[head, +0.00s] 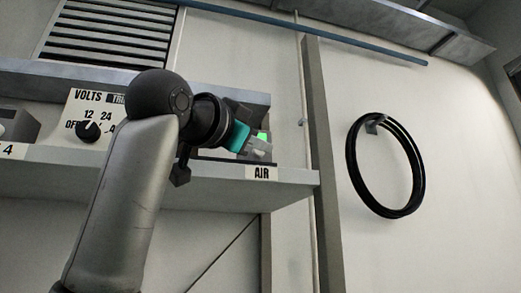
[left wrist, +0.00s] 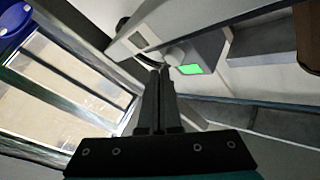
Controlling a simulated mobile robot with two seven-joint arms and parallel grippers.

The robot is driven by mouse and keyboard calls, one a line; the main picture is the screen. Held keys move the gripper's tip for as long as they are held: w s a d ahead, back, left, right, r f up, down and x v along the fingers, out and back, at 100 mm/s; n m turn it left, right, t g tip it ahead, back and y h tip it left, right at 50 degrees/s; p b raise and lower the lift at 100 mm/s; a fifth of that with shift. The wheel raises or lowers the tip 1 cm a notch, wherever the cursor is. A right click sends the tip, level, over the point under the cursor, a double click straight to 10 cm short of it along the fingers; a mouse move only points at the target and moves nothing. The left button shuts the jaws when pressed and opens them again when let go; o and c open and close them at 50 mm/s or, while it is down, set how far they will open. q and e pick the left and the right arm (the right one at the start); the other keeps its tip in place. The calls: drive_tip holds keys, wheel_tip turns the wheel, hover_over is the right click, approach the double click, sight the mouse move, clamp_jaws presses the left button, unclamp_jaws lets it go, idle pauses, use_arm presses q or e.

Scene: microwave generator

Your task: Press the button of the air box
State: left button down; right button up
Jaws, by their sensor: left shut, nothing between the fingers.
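The air box (head: 240,110) stands on the shelf above the "AIR" label (head: 262,173), mostly hidden behind my left arm in the head view. Its green lit patch (head: 263,135) shows just past my gripper. In the left wrist view the grey box (left wrist: 207,47) has the same green patch (left wrist: 190,69) and a pale round button-like part (left wrist: 174,57) beside it. My left gripper (head: 262,151) is shut and empty, in front of the box. Its fingertips (left wrist: 163,70) appear close to the round part; I cannot tell whether they touch. My right gripper is not in view.
The shelf (head: 290,175) edge runs just below my gripper. A "VOLTS" panel with a dial (head: 88,131) stands to the left. A vertical post (head: 318,160) and a black hose coil (head: 385,165) on the wall are to the right.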

use_arm(q)
drive_tip(key=shift+w, duration=0.2)
drive_tip(key=shift+w+a, duration=0.15)
drive_tip(key=shift+w, duration=0.1)
drive_tip(key=shift+w+a+p, duration=0.15)
drive_tip(key=shift+w+p, duration=0.35)
drive_tip(key=shift+p, duration=0.05)
idle(0.6)
drive_tip(key=shift+s+d+b, duration=0.3)
drive_tip(key=shift+s+b, duration=0.15)
drive_tip(key=shift+s, duration=0.5)
drive_tip(key=s+d+b, duration=0.2)
drive_tip(key=s, duration=0.3)
drive_tip(key=shift+s, duration=0.35)
